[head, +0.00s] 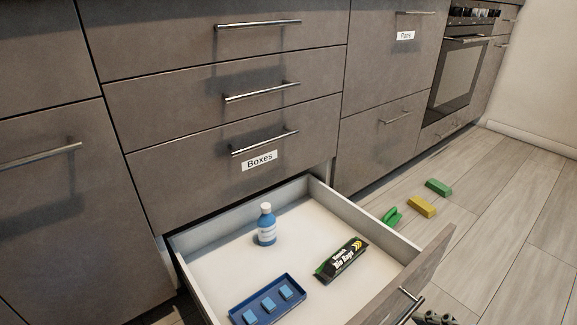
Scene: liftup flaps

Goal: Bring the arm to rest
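My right gripper (432,318) seems to be the dark shape at the bottom edge, close to the handle of the open drawer. It is mostly cut off, so I cannot tell its opening or whether it touches the handle. My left gripper is not in view. The bottom drawer (215,285) is pulled far out. In it stand a blue bottle (267,226) with a pale label, a black and green box (341,259) with white lettering, and a blue tray (240,316) holding three light blue blocks.
On the wooden floor right of the drawer lie a green object (391,217), a yellow block (422,206) and a green block (438,187). Grey drawers labelled "Boxes" (259,160) and "Pans" (405,35) are shut. An oven (459,76) stands at the back right. The right-hand floor is clear.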

